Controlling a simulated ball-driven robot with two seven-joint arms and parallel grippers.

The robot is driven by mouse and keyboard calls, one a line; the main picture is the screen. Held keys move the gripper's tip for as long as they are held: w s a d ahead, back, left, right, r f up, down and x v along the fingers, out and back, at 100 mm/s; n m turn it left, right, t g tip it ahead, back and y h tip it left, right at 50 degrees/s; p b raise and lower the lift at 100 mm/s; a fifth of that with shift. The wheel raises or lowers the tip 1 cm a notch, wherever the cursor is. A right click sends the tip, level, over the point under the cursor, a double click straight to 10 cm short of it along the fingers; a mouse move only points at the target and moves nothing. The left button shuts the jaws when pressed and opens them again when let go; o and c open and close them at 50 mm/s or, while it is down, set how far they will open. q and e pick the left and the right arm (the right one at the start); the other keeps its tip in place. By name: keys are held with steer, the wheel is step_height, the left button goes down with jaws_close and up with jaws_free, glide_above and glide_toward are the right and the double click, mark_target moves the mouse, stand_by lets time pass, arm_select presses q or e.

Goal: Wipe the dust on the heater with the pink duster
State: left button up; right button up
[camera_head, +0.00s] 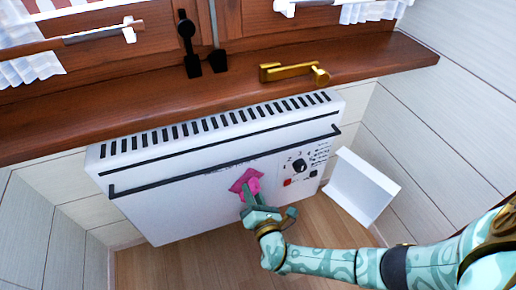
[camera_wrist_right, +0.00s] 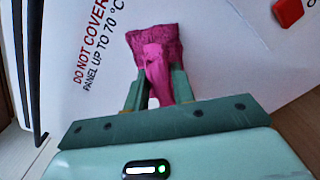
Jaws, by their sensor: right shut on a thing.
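The white heater (camera_head: 170,205) stands below the wooden sill, with a slotted top, a dark rail across its front and a control panel at right. My right gripper (camera_head: 255,200) is in front of the heater's front panel, right of its middle. It is shut on the pink duster (camera_head: 246,182), whose head is at the panel, below the rail. In the right wrist view the duster (camera_wrist_right: 157,60) stands up between the fingers of the gripper (camera_wrist_right: 155,92), against the panel with red print. I cannot tell whether it touches. Faint grey marks show on the panel just above the duster. My left gripper is out of view.
Wooden floor (camera_head: 185,265) lies free in front.

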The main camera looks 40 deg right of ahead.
mark_target(238, 187)
steer(key=shift+w+a+b, duration=0.15)
steer(key=shift+w+a, duration=0.15)
steer(key=shift+a, duration=0.45)
steer(key=shift+w+a+b, duration=0.15)
steer(key=shift+w+a, duration=0.15)
steer(key=shift+a, duration=0.45)
steer(key=shift+w+a, duration=0.25)
steer(key=shift+a, duration=0.7)
steer(key=shift+w+a, duration=0.2)
steer(key=shift+a, duration=0.75)
steer(key=v, duration=0.6)
steer(key=shift+p, duration=0.35)
steer(key=shift+s+r, duration=0.1)
steer(key=shift+s, duration=0.05)
steer(key=v, duration=0.2)
steer(key=shift+s+a, duration=0.15)
steer(key=shift+s, duration=0.2)
